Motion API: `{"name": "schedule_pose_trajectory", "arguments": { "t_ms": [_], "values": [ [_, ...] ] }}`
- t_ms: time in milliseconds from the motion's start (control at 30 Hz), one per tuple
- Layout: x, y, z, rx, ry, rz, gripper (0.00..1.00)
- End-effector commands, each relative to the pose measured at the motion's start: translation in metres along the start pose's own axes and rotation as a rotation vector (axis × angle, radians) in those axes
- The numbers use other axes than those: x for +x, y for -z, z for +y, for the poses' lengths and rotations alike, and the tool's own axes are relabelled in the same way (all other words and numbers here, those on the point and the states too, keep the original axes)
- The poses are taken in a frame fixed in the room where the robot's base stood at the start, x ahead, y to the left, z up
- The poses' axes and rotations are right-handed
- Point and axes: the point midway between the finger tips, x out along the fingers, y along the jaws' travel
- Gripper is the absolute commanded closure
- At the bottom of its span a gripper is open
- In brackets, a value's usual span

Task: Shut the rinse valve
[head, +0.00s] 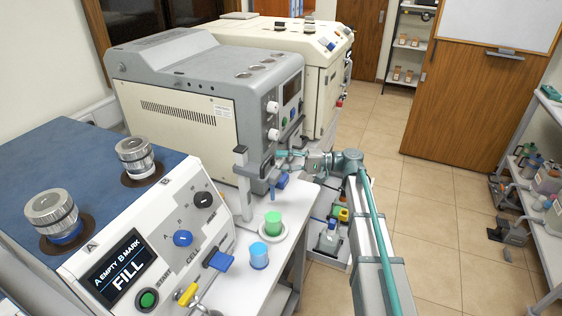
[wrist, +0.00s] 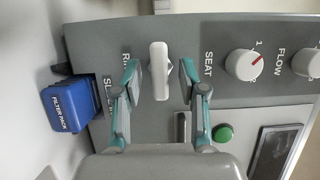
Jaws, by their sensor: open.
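In the wrist view a white lever handle (wrist: 160,70) stands out from a grey panel, with its length running up and down the picture. A partly covered label starting "RI" is on its left and "SEAT" on its right. I take it for the rinse valve. My gripper (wrist: 160,80) is open, with one teal-and-grey finger on each side of the handle and a gap on both sides. In the head view my gripper (head: 284,159) is at the front of the grey machine (head: 205,98). The handle cannot be made out there.
A blue "FILTER PACK" box (wrist: 68,106) sticks out at left in the wrist view. In the head view green (head: 273,222) and blue (head: 259,255) cups stand on the bench.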

Motion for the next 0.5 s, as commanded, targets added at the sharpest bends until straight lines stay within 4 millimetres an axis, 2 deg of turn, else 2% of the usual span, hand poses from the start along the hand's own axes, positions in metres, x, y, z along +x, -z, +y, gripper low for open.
{"name": "schedule_pose_trajectory", "arguments": {
  "t_ms": [500],
  "values": [
    [-0.091, 0.001, 0.000, 0.000, 0.000, 0.003, 0.58]
  ]
}}
